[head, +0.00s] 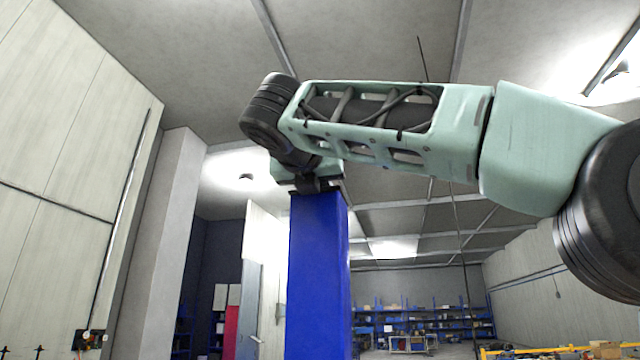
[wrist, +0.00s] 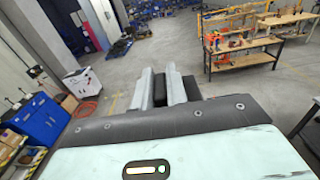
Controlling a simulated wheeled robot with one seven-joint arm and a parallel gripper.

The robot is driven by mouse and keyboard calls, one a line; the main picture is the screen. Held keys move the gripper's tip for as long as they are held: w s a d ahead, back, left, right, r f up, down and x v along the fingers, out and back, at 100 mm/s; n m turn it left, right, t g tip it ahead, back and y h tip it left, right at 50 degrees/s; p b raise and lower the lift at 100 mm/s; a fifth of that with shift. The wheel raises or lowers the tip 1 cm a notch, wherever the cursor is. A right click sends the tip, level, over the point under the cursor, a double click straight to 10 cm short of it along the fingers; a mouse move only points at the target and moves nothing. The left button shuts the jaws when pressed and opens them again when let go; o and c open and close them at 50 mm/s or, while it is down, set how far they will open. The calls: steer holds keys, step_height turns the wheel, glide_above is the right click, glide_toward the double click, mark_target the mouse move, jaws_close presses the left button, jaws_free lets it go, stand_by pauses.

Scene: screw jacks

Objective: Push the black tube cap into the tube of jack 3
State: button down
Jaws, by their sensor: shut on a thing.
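In the wrist view my gripper (wrist: 161,75) points out over the floor, its two grey fingers close together. A black piece (wrist: 160,88) shows between the fingers, and they are shut on it. It looks like the black tube cap, but its shape is mostly hidden. I cannot make out jack 3 or its tube in either view. Small orange and red items (wrist: 232,42) stand on a wooden workbench at the upper right of the wrist view, too small to identify. In the head view my arm is raised across the picture and my fingers are not clearly visible.
A blue cabinet (wrist: 40,118) and a white cabinet (wrist: 83,83) stand at left in the wrist view, with an orange hose (wrist: 87,107) on the floor. A workbench (wrist: 262,45) stands at right. The middle floor is open. Blue shelves (head: 430,320) show in the head view.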

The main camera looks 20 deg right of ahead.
steer(key=c, duration=1.3)
jaws_free()
steer(key=b+v, duration=0.3)
steer(key=v, duration=1.4)
steer(key=shift+s+a+f, duration=0.1)
steer(key=shift+s+f, duration=0.05)
